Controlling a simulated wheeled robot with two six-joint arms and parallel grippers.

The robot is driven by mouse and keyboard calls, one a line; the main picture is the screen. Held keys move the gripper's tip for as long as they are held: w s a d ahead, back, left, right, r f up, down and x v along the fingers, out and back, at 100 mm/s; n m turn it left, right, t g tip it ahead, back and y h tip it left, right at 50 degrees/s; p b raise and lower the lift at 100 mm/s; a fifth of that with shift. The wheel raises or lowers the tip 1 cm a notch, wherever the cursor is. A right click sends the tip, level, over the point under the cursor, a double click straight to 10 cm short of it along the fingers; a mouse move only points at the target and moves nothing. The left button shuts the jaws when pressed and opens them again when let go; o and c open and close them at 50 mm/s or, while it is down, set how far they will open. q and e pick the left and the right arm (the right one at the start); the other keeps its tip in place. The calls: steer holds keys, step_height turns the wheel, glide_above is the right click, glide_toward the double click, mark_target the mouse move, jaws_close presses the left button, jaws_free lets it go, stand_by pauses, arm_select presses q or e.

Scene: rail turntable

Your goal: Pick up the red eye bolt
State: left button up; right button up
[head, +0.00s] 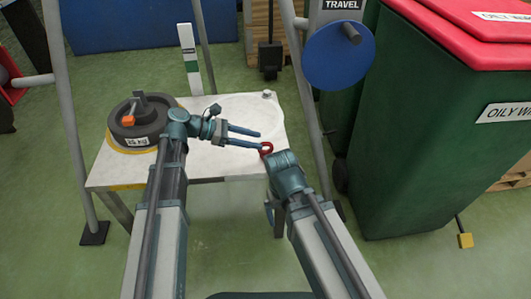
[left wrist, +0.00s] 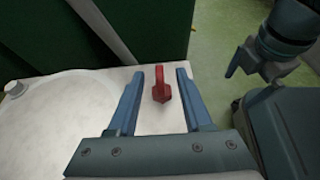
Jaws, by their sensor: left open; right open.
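The red eye bolt (head: 266,148) is near the right edge of the white table (head: 232,163) in the head view.
A dark round turntable weight (head: 138,122) with an orange part sits at the table's left. A small knob (head: 267,94) is at the back right corner. Grey frame posts flank the table. A green bin with red lid (head: 430,130) stands at right, and a blue disc (head: 338,56) hangs behind.

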mark_target(266, 142)
arm_select(q)
steer(key=d+f, duration=0.1)
steer(key=d+f+b, duration=0.1)
steer(key=d+b, duration=0.1)
steer(key=shift+w+d+f, duration=0.25)
steer(key=shift+d+f, duration=0.15)
steer(key=shift+d, duration=0.2)
jaws_close()
